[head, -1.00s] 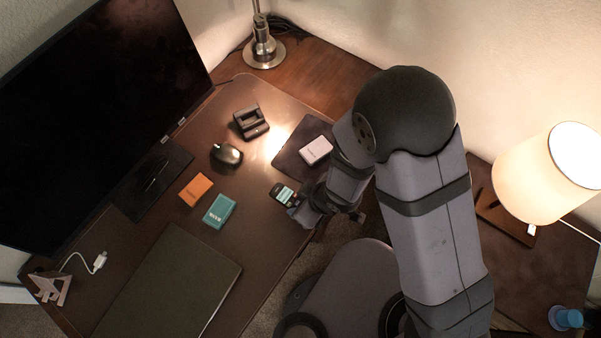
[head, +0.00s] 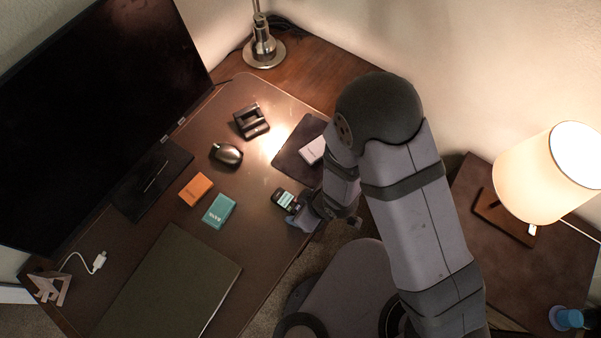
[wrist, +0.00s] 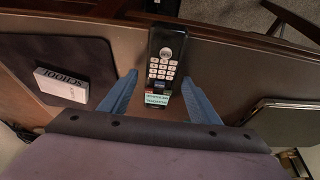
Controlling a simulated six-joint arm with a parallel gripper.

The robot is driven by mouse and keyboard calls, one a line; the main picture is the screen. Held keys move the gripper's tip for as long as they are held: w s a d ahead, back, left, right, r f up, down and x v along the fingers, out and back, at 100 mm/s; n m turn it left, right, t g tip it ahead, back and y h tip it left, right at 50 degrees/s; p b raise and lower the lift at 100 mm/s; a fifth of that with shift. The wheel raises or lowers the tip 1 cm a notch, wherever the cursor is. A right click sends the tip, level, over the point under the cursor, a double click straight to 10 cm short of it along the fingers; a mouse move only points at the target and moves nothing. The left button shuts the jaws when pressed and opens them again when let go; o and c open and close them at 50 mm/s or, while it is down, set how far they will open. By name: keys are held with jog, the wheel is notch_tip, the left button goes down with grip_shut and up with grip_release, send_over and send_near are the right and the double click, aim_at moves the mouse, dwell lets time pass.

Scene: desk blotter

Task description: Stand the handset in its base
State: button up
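The handset (head: 284,199) is a dark cordless phone with a lit screen, lying near the desk's front edge. In the wrist view the handset (wrist: 165,60) shows its keypad between my fingers. My gripper (wrist: 160,79) is open, with one blue finger on each side of the handset and gaps on both sides. In the head view my gripper (head: 301,217) is at the handset's lower right end, partly hidden by my arm. The base (head: 251,122) is a black cradle standing empty farther back on the blotter.
A teal box (head: 219,211) is left of the handset. A white box (head: 312,150) sits on a dark mat (head: 291,157). A closed laptop-like slab (head: 170,285) lies at front left.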

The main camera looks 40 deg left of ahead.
jog(key=shift+r, duration=0.15)
jog(key=shift+d+r, duration=0.1)
jog(key=shift+r, duration=0.3)
jog(key=shift+v, duration=3.4)
jog(key=shift+d, duration=0.1)
